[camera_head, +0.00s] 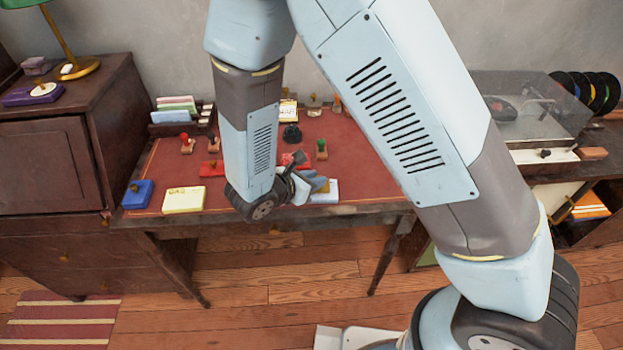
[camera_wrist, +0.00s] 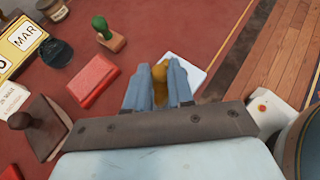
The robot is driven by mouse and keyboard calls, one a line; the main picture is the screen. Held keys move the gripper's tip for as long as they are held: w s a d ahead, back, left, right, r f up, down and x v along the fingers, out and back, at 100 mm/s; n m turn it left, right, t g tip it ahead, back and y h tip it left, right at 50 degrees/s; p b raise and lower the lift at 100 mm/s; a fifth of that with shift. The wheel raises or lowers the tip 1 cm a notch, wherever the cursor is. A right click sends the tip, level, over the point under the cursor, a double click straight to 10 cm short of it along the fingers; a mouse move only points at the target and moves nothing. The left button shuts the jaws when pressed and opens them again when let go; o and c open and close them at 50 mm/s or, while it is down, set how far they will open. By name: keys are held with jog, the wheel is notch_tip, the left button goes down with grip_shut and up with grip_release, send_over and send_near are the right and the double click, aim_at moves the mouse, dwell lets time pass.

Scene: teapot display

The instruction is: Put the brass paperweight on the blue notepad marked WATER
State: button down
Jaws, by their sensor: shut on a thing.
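My gripper (camera_wrist: 158,88) is shut on the brass paperweight (camera_wrist: 160,84), which shows between the two blue-grey fingers in the wrist view. In the head view my gripper (camera_head: 319,185) is low over the desk's front part. A pale, bluish-white notepad (camera_head: 328,193) lies beside and partly under the fingers; it also shows just beyond the fingertips in the wrist view (camera_wrist: 195,76). No writing on it is legible, so I cannot confirm the WATER mark. Whether the paperweight touches the pad cannot be told.
A red box (camera_wrist: 92,80) and a green-handled stamp (camera_wrist: 110,36) are near my gripper. A dark-handled stamp (camera_wrist: 38,125) stands to the left in the wrist view. A yellow pad (camera_head: 184,199) and blue block (camera_head: 137,194) are at left.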

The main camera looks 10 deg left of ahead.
jog(key=c, duration=1)
grip_release()
jog(key=shift+f, duration=0.1)
jog(key=v, duration=1.2)
